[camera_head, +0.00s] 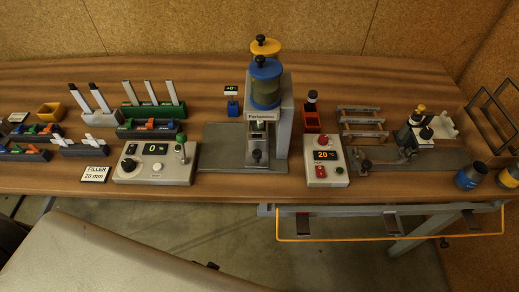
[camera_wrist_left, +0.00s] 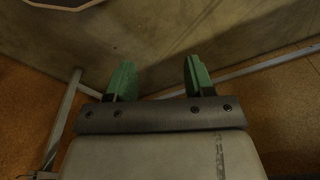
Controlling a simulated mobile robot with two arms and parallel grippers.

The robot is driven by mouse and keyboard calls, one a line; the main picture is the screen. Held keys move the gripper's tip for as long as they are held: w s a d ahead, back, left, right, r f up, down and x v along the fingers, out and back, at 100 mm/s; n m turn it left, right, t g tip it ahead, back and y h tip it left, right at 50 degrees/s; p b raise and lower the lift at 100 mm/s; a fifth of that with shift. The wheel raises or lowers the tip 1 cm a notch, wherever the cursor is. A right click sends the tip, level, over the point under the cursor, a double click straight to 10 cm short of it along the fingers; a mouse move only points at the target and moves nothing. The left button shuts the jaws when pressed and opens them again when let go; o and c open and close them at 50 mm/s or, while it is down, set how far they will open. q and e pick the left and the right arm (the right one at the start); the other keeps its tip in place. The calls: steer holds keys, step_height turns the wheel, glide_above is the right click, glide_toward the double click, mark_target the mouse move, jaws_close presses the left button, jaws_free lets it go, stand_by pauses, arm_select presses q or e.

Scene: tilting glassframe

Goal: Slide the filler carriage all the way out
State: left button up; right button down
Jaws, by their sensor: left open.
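A grey upright machine (camera_head: 284,125) with a nameplate stands mid-table on a grey base plate (camera_head: 222,148) in the head view. My right gripper is not in view.
A control box (camera_head: 155,165) showing 0 and a "FILLER 20 mm" card (camera_head: 96,174) lie left of the machine. A box showing 20 °C (camera_head: 324,160) stands right of it. An orange-edged rail (camera_head: 390,236) hangs below the table's front edge.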

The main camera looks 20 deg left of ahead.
arm_select(q)
steer(key=w+d+r+n+t+b, duration=0.1)
steer(key=w+r, duration=0.2)
steer(key=r, duration=0.5)
steer(key=w+d+r+t, duration=0.1)
steer(key=w+r, duration=0.2)
steer(key=r, duration=0.5)
steer(key=w+d+r+n+t+h, duration=0.2)
steer(key=d+r+n+h, duration=0.1)
steer(key=r, duration=0.3)
steer(key=n+t+y, duration=0.5)
steer(key=n+t, duration=0.7)
steer(key=n, duration=2.3)
glide_toward(256, 157)
steer(key=shift+w+d+b, duration=0.2)
steer(key=shift+w+b, duration=0.15)
steer(key=shift+b, duration=0.1)
steer(key=shift+w+a, duration=0.1)
steer(key=shift+w, duration=0.1)
steer(key=w, duration=0.3)
steer(key=w+a+p, duration=0.1)
steer(key=w, duration=0.2)
steer(key=w+p, duration=0.1)
steer(key=w, duration=0.3)
steer(key=shift+w+a, duration=0.15)
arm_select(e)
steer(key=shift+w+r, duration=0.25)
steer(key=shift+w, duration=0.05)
